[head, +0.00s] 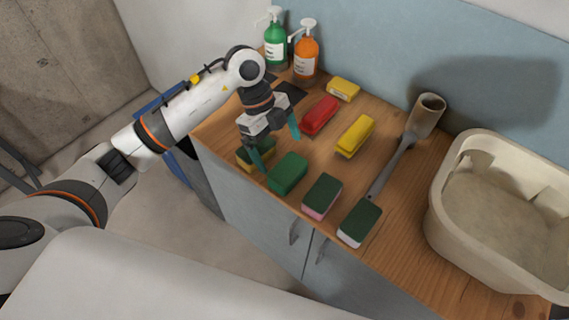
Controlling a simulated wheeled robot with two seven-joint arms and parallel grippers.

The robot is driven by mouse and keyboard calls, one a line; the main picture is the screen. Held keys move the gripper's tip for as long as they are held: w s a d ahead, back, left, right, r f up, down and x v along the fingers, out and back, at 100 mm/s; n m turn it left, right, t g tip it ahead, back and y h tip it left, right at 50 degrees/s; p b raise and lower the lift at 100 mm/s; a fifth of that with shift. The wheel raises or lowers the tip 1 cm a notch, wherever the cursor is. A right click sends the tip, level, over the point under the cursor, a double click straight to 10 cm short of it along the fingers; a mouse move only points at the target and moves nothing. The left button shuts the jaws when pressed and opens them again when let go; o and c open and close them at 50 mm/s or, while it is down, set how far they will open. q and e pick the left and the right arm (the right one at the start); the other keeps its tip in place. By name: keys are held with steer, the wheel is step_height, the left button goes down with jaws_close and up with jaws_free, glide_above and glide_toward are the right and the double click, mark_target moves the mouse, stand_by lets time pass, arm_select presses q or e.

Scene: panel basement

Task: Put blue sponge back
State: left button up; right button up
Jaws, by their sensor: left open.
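No sponge in view is clearly blue. Along the front edge of the wooden counter (400,190) lie a yellow sponge with a green top (243,158), a green sponge (288,173), a pink sponge with a dark green top (322,196) and a pale sponge with a dark green top (360,222). My left gripper (275,142) is open, with its teal fingers pointing down over the counter's left part. It partly hides the yellow sponge with the green top. I cannot tell whether a finger touches it. My right gripper is out of view.
Behind are a red item (319,115), a yellow item (355,135), a small yellow pack (343,89), a green bottle (275,48) and an orange bottle (306,56). A long-handled scoop (408,138) and a large beige tub (440,228) take up the right.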

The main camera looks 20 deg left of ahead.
arm_select(q)
steer(key=shift+b+v, duration=0.3)
steer(key=shift+v, duration=1.9)
